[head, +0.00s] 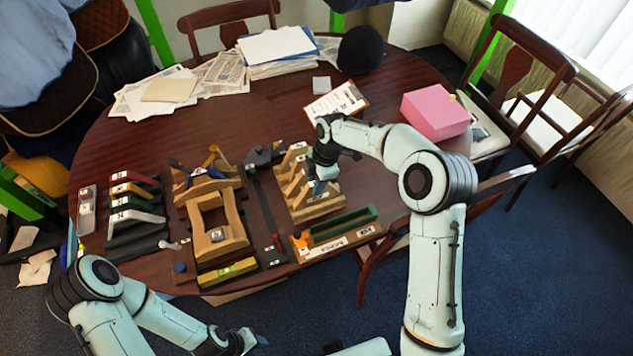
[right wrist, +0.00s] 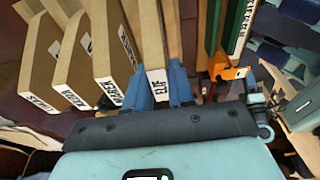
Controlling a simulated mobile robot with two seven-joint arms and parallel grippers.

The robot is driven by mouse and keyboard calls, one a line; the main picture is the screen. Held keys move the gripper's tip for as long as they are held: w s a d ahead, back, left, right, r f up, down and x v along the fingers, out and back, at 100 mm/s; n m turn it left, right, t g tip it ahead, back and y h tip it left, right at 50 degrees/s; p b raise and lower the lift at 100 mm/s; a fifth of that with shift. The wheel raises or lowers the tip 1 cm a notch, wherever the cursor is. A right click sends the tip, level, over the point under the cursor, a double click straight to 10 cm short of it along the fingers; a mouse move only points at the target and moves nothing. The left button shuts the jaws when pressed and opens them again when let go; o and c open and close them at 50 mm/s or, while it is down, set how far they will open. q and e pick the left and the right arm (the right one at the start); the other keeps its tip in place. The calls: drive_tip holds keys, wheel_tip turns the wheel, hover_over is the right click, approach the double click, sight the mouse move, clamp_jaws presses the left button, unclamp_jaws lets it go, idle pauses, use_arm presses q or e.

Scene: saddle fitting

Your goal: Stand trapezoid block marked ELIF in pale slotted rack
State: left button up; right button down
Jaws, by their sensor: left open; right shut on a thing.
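The tan block marked ELIF (right wrist: 157,82) is between the blue fingers of my right gripper (right wrist: 165,88) in the right wrist view, its label facing the camera. In the head view my right gripper (head: 325,172) is over the right side of a pale wooden row of blocks (head: 298,188), which looks like the slotted rack. Several other labelled tan blocks (right wrist: 108,60) stand beside the ELIF block. The block's lower end is hidden, so I cannot tell whether it is seated. My left gripper (head: 250,340) is open and empty, off the table's front edge.
A green tray (head: 343,226) lies just in front of the row. A wooden frame (head: 212,228), a dark rack of coloured pieces (head: 135,215) and a yellow level (head: 228,273) are to the left. A pink box (head: 435,112) and a clipboard (head: 337,103) stand behind.

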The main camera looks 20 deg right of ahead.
use_arm(q)
drive_tip(key=shift+w+r, duration=0.1)
drive_tip(key=shift+w, duration=0.05)
idle(0.5)
use_arm(e)
drive_tip(key=shift+c, duration=2.4)
unclamp_jaws()
drive_tip(key=shift+r+p, duration=1.05)
drive_tip(key=shift+r, duration=1.5)
use_arm(q)
drive_tip(key=w+r, duration=0.2)
drive_tip(key=shift+w+r, duration=0.3)
drive_tip(key=shift+s, duration=0.1)
